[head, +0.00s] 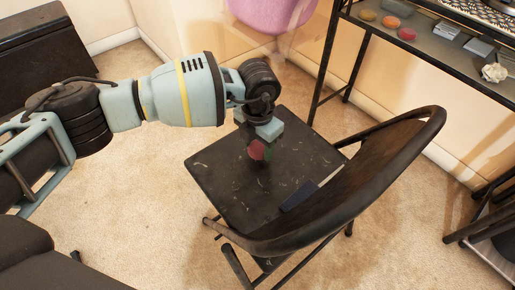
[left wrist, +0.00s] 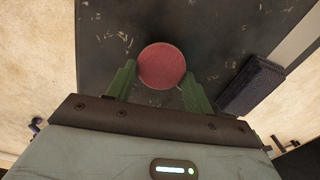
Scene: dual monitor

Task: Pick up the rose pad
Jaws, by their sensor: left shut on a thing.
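The rose pad (head: 256,150) is a small round reddish-pink disc over the dark seat of the chair (head: 225,180). It also shows in the left wrist view (left wrist: 161,65) as a full circle between the green fingers. My left gripper (head: 263,149) points down over the seat and is shut on the pad, with one finger at each side in the wrist view (left wrist: 160,75). I cannot tell whether the pad still touches the seat. My right gripper is not in view.
A dark blue block (head: 298,196) lies on the seat near the curved chair back (head: 385,165). A shelf (head: 425,45) at the upper right holds several small coloured rounds, grey boxes and a crumpled white piece. A pink bin (head: 270,12) stands behind. Carpet is clear left of the chair.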

